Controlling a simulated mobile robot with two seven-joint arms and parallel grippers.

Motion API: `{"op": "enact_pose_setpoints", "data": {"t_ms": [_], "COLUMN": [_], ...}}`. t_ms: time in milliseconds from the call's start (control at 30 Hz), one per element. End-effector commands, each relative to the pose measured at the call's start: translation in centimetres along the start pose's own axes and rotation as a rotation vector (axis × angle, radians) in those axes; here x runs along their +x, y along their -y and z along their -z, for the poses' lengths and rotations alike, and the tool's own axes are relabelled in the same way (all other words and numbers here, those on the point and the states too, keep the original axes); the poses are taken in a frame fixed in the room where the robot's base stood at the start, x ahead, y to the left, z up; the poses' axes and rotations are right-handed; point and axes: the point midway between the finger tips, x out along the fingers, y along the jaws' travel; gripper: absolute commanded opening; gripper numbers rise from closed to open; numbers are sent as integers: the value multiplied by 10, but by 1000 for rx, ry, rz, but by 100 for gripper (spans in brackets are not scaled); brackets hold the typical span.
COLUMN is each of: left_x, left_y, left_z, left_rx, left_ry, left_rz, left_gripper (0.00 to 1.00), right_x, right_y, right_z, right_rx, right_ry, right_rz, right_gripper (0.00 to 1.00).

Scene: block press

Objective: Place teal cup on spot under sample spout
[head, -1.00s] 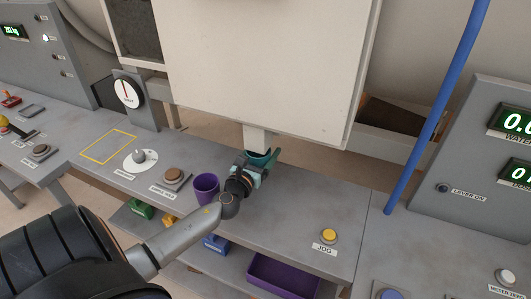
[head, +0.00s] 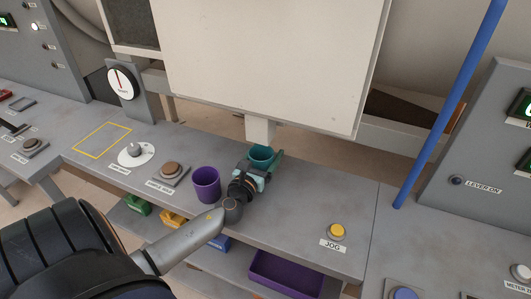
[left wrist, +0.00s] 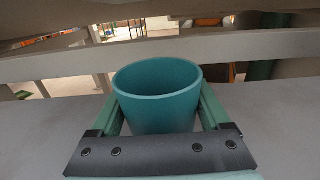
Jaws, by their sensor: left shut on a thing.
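The teal cup (head: 261,156) is upright below the white sample spout (head: 260,130) of the big white housing, at the back edge of the grey bench. My left gripper (head: 264,164) is shut around the cup. In the left wrist view the cup (left wrist: 158,92) stands between the two green fingers, its open top facing up. Whether its base touches the bench is hidden by the gripper, and so is any spot mark beneath it. My right gripper is not in view.
A purple cup (head: 206,185) stands just left of my left gripper. A brown button (head: 172,171), a dial (head: 135,151) and a yellow outlined square (head: 102,140) lie further left. A yellow jog button (head: 337,231) is at the right. The bench between gripper and jog button is clear.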

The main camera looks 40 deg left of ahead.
Motion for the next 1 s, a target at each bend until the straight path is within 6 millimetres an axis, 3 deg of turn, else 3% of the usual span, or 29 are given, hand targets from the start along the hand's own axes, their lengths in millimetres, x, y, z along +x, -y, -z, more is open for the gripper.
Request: {"op": "enact_pose_setpoints", "data": {"t_ms": [200, 533, 667, 1000], "left_x": [0, 0, -17, -81], "left_y": [0, 0, 0, 0], "left_z": [0, -6, -1, 0], "left_rx": [0, 1, 1, 0], "left_ry": [0, 1, -2, -3], "left_rz": [0, 0, 1, 1], "left_gripper": [100, 100, 100, 100], "right_x": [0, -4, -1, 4], "right_y": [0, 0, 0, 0], "right_z": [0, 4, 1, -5], "right_rx": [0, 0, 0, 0], "right_ry": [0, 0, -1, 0], "right_rz": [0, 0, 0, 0], "right_gripper": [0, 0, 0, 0]}}
